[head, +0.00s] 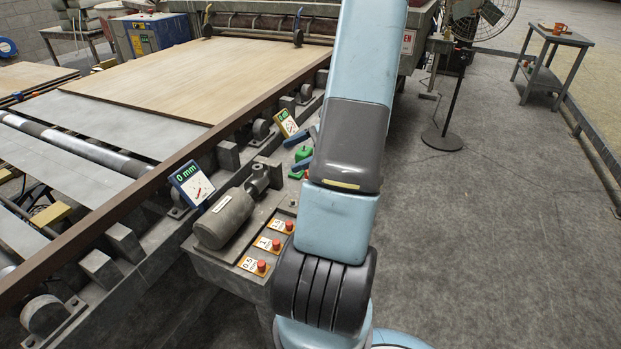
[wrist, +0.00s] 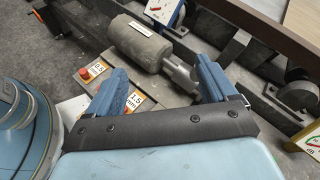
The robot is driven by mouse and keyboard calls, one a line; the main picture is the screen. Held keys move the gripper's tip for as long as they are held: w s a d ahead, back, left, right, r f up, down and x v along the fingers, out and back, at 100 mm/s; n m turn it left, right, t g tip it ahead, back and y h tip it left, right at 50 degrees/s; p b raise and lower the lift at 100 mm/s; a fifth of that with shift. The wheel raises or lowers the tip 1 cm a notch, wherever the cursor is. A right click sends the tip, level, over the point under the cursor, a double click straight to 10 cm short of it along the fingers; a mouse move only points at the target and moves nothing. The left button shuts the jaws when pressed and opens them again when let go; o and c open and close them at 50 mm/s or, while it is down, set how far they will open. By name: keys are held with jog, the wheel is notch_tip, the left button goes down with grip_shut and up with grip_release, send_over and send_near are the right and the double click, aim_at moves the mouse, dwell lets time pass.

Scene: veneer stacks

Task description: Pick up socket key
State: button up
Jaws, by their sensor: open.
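I cannot make out a socket key with certainty. A grey cylinder with a pale label (head: 223,218) lies on the machine's side shelf, and a narrower metal fitting (head: 258,178) sits at its far end. Both also show in the wrist view, the cylinder (wrist: 140,45) beyond my fingers and the fitting (wrist: 180,73) near the right finger. My gripper (wrist: 160,68) is open, its two blue fingers apart with nothing held between them. In the head view my arm hides most of the gripper (head: 291,152); blue finger parts show beside a green object (head: 303,153), partly covered.
Red buttons with number cards (head: 262,244) line the shelf's front. A "0 mm" gauge panel (head: 190,184) stands behind the cylinder. Rollers and a brown rail (head: 150,183) edge the veneer sheet (head: 200,75).

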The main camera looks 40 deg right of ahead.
jog(key=s+d+f+m+t+h, duration=0.6)
jog(key=d+f+m+t, duration=0.4)
jog(key=d+f, duration=0.4)
jog(key=shift+m+g+y, duration=0.3)
jog(key=shift+m+y, duration=0.2)
jog(key=shift+y, duration=0.1)
jog(key=shift+x, duration=6.15)
jog(key=shift+r, duration=0.2)
jog(key=c, duration=1.1)
jog(key=shift+o, duration=0.2)
jog(key=shift+r, duration=0.1)
